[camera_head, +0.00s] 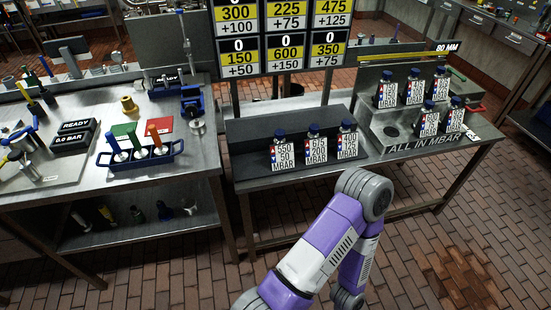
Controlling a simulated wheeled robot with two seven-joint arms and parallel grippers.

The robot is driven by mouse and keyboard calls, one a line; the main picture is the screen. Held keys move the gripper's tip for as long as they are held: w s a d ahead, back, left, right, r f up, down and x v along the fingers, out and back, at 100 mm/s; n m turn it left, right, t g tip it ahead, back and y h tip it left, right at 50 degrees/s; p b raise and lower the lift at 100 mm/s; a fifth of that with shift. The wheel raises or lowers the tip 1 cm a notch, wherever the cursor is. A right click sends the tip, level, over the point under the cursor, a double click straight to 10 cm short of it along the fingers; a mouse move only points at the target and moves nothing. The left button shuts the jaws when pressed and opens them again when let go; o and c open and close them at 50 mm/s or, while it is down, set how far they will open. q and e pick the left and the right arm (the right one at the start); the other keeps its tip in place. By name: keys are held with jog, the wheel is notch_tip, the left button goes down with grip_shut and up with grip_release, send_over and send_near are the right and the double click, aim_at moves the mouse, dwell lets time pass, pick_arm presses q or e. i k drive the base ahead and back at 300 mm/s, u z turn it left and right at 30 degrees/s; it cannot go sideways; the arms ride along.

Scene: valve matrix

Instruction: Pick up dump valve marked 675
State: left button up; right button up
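The dump valve marked 675 (316,150) stands upright on the middle table, with a dark blue cap and a white tag that reads 675 and 200 MBAR. It is the middle one of a row of three. The valve with a 50 MBAR tag (284,154) stands to its left, and another tagged valve (347,145) to its right. A purple and white arm of mine bends up in front of the table, below and right of the row, and does not cover the 675 tag. Neither gripper shows in this view.
The middle table (262,182) has a raised back ledge. More tagged valves (414,88) stand on a stepped rack at the right. The left bench (198,165) holds a blue tool caddy (140,160) and gauges. A number board (285,55) hangs behind. Brick floor is open in front.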

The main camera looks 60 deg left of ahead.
aim_at(315, 150)
jog(key=z, duration=0.4)
jog(key=k, duration=0.3)
jog(key=u, duration=2.85)
